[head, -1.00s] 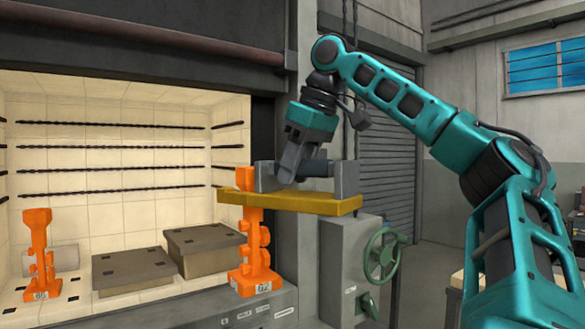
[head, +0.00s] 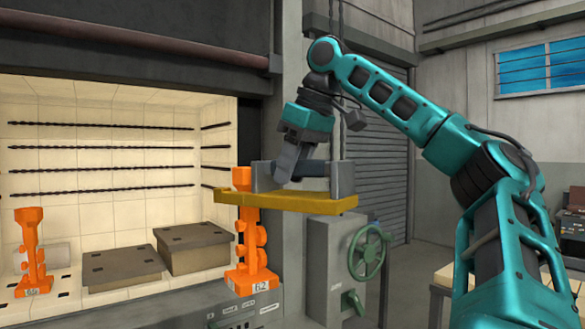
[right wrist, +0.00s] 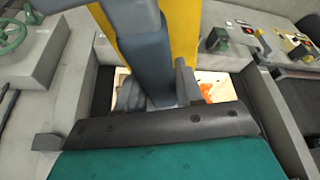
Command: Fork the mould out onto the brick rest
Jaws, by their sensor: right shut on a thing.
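My right gripper (head: 288,172) is shut on the grey handle of a yellow fork (head: 305,201), outside the right side of the furnace mouth. The fork points left and also shows in the right wrist view (right wrist: 185,40). An orange mould (head: 243,235), tagged 62, is upright at the fork's left part, its upper body against the fork, its base in front of the furnace sill. It seems to hang on the fork; whether its base touches anything I cannot tell. A second orange mould (head: 32,255) stands inside at left. The brick rest is not clearly identifiable. My left gripper is out of view.
Inside the lit furnace (head: 110,215) are a low brown slab (head: 122,265) and a taller brown block (head: 194,250). A grey cabinet with a green handwheel (head: 368,253) stands right of the furnace. Pale blocks (head: 443,277) show partly behind my right arm.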

